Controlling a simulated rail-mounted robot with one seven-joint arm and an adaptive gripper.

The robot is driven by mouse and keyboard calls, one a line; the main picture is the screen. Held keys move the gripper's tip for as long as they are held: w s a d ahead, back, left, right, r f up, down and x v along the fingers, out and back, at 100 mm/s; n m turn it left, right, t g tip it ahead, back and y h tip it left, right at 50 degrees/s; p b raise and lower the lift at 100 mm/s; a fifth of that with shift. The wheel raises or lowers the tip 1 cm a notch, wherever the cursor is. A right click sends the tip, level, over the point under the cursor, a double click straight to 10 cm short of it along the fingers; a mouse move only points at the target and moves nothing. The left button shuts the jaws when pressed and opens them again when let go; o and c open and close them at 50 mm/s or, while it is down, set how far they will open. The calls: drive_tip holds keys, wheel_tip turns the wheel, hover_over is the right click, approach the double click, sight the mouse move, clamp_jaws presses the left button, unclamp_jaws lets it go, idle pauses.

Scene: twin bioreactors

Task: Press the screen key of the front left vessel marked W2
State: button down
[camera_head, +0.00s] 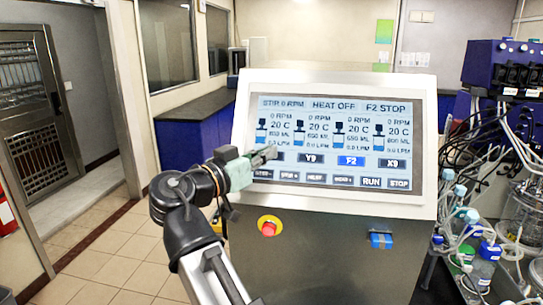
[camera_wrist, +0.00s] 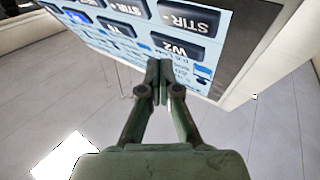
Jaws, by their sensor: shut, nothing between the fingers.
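The touch screen (camera_head: 338,135) stands tilted back on a console and shows vessel readings above a row of marked keys. The key marked W2 (camera_wrist: 179,48) shows upside down in the wrist view, just beyond my fingertips. In the head view my gripper (camera_head: 268,155) covers the left end of the key row, where no W2 label can be read. My gripper also shows in the wrist view (camera_wrist: 160,68), its fingers together and empty, close to the screen. I cannot tell whether the tips touch it. Another key in the row (camera_head: 351,161) is lit bright blue.
Below the marked keys lie the stir, heat, RUN (camera_head: 371,182) and STOP (camera_head: 398,184) keys. A red emergency button (camera_head: 268,228) sits on the console under the screen. Tubing and glass vessels (camera_head: 525,215) crowd the right side. Floor at left is open.

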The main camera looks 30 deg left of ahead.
idle(0.7)
drive_tip(key=shift+w+a+f+b, duration=0.15)
drive_tip(key=shift+w+f+b, duration=0.15)
drive_tip(key=shift+b, duration=0.35)
drive_tip(key=shift+w+a+f+b, duration=0.15)
drive_tip(key=shift+w+b, duration=0.2)
drive_tip(key=shift+b, duration=0.15)
idle(0.4)
drive_tip(key=shift+s, duration=0.1)
idle(0.3)
drive_tip(key=shift+s+d+r, duration=0.3)
drive_tip(key=shift+s+r, duration=0.15)
drive_tip(key=shift+s, duration=0.1)
drive_tip(key=shift+s+r, duration=0.1)
drive_tip(key=s, duration=0.1)
drive_tip(key=s+d+r, duration=0.1)
drive_tip(key=s+r, duration=0.1)
drive_tip(key=shift+s+d+r, duration=0.15)
drive_tip(key=shift+s+d, duration=0.2)
idle(0.7)
